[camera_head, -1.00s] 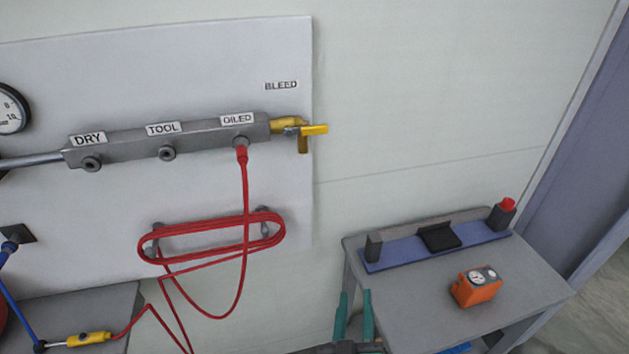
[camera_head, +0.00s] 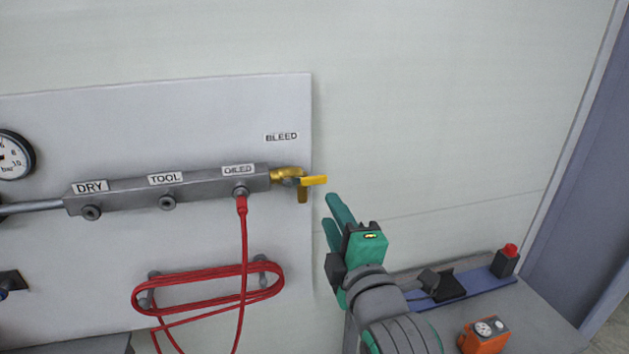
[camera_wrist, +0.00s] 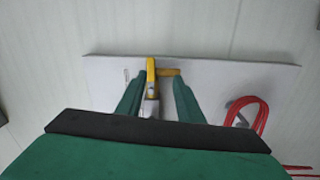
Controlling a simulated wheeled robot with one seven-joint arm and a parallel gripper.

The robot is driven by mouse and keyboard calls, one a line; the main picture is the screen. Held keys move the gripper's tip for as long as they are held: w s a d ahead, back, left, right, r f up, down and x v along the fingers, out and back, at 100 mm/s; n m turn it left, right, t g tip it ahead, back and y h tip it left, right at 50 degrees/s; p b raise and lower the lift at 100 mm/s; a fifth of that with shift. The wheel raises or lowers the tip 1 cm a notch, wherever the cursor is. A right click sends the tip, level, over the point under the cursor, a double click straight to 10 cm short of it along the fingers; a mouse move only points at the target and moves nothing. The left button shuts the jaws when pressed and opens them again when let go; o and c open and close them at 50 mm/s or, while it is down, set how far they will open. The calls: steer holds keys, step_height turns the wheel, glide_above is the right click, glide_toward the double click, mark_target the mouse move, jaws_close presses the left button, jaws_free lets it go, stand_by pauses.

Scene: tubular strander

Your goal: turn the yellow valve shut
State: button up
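The yellow valve handle (camera_head: 314,180) sticks out to the right from the brass valve (camera_head: 286,174) at the right end of the grey manifold, below the BLEED label. My gripper (camera_head: 333,215) is just right of and below the handle in the head view, its green fingers apart and empty. In the wrist view the yellow handle (camera_wrist: 169,72) and the valve body (camera_wrist: 151,75) appear beyond and between the two open fingers (camera_wrist: 157,98). I see no contact between fingers and handle.
A red hose (camera_head: 241,240) hangs from the OILED port and a coil (camera_head: 205,290) hangs on pegs below. A grey table (camera_head: 535,325) at lower right holds an orange gauge box (camera_head: 483,337). The wall right of the valve is clear.

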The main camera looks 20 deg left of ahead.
mark_target(315, 181)
steer(key=shift+n, duration=0.8)
steer(key=x, duration=0.3)
steer(key=r+x, duration=0.1)
steer(key=x, duration=0.3)
steer(key=r+x, duration=0.1)
steer(key=x, duration=0.2)
steer(key=shift+a, duration=0.5)
jaws_close()
